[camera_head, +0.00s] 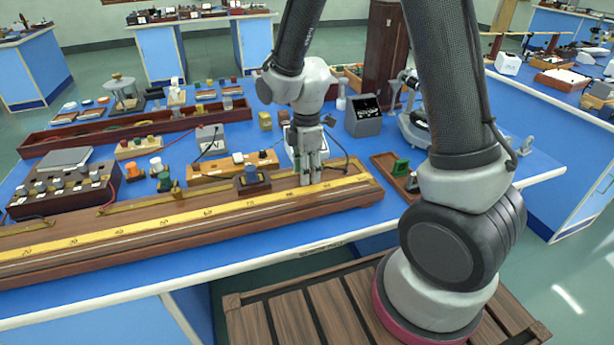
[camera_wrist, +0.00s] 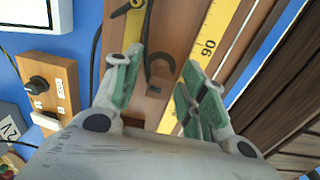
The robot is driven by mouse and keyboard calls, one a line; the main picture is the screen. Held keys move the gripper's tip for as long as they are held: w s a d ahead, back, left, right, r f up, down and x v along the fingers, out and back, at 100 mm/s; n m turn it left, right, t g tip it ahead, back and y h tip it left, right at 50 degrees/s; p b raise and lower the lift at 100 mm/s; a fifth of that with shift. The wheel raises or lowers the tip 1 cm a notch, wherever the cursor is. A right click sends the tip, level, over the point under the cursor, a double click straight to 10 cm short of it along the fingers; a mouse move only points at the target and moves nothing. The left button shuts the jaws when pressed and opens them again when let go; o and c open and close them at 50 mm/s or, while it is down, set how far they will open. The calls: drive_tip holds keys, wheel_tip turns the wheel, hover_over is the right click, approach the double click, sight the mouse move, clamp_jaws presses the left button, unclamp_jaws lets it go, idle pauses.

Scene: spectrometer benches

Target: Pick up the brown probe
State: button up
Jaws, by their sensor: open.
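My gripper (camera_head: 311,181) is over the right part of a long wooden board with a yellow scale (camera_head: 140,226). In the wrist view, its two green-padded fingers (camera_wrist: 161,64) are apart, near the 90 mark. Between them show the board's wood, a dark curved piece like a cable (camera_wrist: 158,68) and a small brown piece (camera_wrist: 155,90). This brown piece may be part of the brown probe, but I cannot tell; the gripper body hides what lies below it. Nothing is visibly held. A brown block with a blue knob (camera_head: 251,179) sits on the board left of my gripper.
A wooden strip with knobs (camera_head: 222,168) lies behind the board. A grey meter (camera_head: 363,116) and a brown tray with a green piece (camera_head: 396,177) stand to the right. A dark box with several knobs (camera_head: 65,190) is at left. Blue tabletop is bare along the front edge.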

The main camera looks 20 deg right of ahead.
clamp_jaws()
